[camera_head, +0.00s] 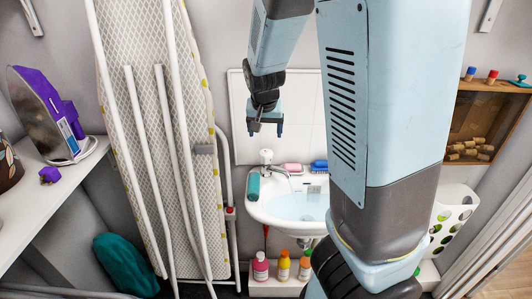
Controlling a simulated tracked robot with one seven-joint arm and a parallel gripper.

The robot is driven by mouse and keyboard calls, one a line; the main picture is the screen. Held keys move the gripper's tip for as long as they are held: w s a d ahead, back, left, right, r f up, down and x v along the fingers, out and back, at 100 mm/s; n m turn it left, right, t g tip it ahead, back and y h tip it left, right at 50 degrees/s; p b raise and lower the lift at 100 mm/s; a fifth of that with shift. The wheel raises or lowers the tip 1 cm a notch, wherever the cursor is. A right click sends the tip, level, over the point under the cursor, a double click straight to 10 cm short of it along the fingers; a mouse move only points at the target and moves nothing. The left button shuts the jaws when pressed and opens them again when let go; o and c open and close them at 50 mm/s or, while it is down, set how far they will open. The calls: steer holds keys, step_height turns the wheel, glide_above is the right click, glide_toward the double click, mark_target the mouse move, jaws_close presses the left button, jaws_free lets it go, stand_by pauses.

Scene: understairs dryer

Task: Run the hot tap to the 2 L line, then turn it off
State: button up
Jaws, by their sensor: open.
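A small white basin (258,213) is on the wall in the middle of the view. A tap (267,158) with a pale top stands at its back left corner, its spout pointing right over the bowl. A thin, faint stream seems to fall from the spout. Pale blue water (300,206) lies in the bowl. A small marked label shows on the bowl's back wall, too small to read. My gripper (265,130) is open and empty, pointing down above the tap and apart from it. My arm hides the basin's right side.
A teal roll (254,186) lies on the basin's left rim; pink soap (292,167) and a blue brush (320,165) lie at the back. An ironing board (150,110) stands left. Several bottles (284,268) stand below. A wooden shelf (484,87) hangs right.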

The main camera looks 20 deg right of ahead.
mark_target(266, 153)
steer(key=shift+w+r, duration=0.2)
steer(key=shift+f, duration=0.15)
steer(key=shift+x, duration=6.65)
steer(key=shift+w+d, duration=0.1)
steer(key=shift+w, duration=0.05)
steer(key=shift+c, duration=0.3)
steer(key=c, duration=1)
steer(key=shift+o, duration=0.2)
